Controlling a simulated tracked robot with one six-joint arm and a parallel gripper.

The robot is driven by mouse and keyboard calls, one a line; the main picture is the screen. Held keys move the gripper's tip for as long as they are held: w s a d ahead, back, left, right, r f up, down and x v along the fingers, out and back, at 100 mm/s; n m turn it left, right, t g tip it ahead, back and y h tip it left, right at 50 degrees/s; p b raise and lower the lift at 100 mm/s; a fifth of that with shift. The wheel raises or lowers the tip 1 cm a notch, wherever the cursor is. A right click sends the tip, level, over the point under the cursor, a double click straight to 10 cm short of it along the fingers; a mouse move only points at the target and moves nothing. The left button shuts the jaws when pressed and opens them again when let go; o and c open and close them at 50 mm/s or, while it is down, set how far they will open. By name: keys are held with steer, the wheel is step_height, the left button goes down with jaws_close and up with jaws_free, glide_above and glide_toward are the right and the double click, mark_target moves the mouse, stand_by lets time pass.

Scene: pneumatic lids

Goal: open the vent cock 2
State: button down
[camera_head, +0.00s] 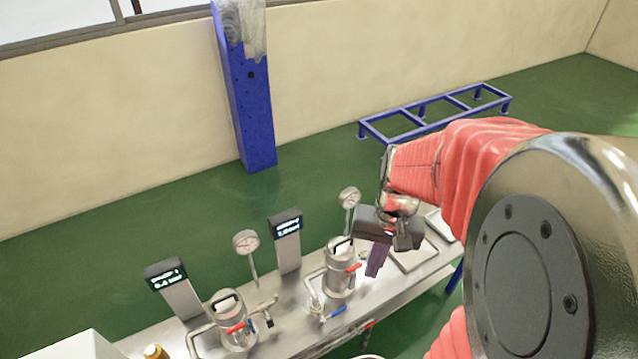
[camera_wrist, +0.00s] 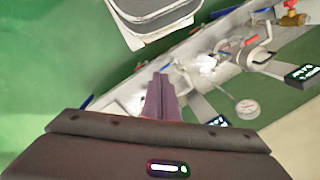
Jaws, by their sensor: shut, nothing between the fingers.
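My gripper (camera_head: 377,261) hangs over the bench just right of the right vessel (camera_head: 340,272). Its dark purple fingers are together and empty, and also show in the wrist view (camera_wrist: 161,97). The right vessel has a red lever (camera_head: 354,267) on its near right side, close to the fingers but apart from them in the picture. A blue lever (camera_head: 333,313) sits on the pipework in front of it. The left vessel (camera_head: 232,320) has a red lever (camera_head: 236,328). No number is readable on any cock, so I cannot tell which is vent cock 2.
Two gauges (camera_head: 246,243) (camera_head: 349,197) and two display posts (camera_head: 168,276) (camera_head: 285,224) stand along the metal bench (camera_head: 300,333). A brass valve (camera_head: 155,352) is at lower left. A blue column (camera_head: 252,110) and blue floor frame (camera_head: 435,112) stand behind, with open green floor between.

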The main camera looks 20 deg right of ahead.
steer(key=d+f+m+t+y, duration=0.2)
steer(key=f+m+y, duration=0.2)
steer(key=f+m, duration=0.5)
steer(key=s+d+f+m+t+y, duration=0.1)
steer(key=d+f+m+t+y, duration=0.15)
steer(key=f+m, duration=0.6)
steer(key=d+f+m+t+y, duration=0.25)
steer(key=f+m+y, duration=0.3)
steer(key=f, duration=0.65)
steer(key=w+d+f+m+t+h, duration=0.2)
steer(key=d+m+t, duration=0.2)
steer(key=m, duration=0.5)
steer(key=w+d+f+m+t+h, duration=0.3)
steer(key=d+m+t, duration=0.2)
steer(key=m, duration=0.5)
steer(key=shift+w+f, duration=0.35)
steer(key=shift+x, duration=5)
